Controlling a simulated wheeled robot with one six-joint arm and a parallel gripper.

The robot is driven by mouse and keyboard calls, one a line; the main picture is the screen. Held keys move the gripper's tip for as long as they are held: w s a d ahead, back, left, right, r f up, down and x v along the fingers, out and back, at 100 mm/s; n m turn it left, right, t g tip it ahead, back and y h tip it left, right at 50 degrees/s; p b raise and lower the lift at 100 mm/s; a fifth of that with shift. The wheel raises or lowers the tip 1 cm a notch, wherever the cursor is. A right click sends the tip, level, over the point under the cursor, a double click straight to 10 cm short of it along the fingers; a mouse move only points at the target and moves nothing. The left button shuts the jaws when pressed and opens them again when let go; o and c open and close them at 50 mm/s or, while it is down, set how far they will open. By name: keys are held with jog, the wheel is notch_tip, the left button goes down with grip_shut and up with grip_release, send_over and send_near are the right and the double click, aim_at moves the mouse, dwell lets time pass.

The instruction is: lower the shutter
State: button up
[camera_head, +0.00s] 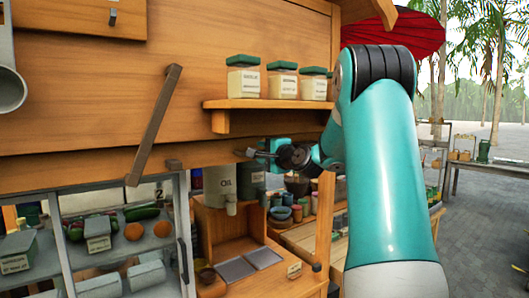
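A broad wooden panel (95,95) spans the upper left, above the counter opening; it looks like the shutter, though I cannot be sure. A dark diagonal bar (154,125) stands out from its front, slanting down to the left. My gripper (258,153) is at the panel's lower right edge, below the jar shelf, pointing left. A small, thin dark piece shows at its tip; I cannot tell whether it is a finger or a part of the panel. Whether the fingers are open, shut or touching the panel is too small to tell.
The jar shelf (267,104) with three green-lidded jars sits just above my gripper. Below are an oil container (219,187), small bowls and a wooden stand. A glass case (110,245) with produce is at lower left. A red parasol (405,35) is behind my arm.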

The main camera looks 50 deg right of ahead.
grip_shut()
notch_tip(320, 180, down, 58)
jog(key=b, duration=4.8)
jog(key=shift+r, duration=0.15)
jog(key=shift+s, duration=0.1)
jog(key=shift+o, duration=0.6)
grip_release()
jog(key=shift+s, duration=0.1)
jog(key=b+v, duration=0.3)
jog(key=v, duration=1.4)
jog(key=shift+a, duration=0.15)
jog(key=shift+r, duration=0.1)
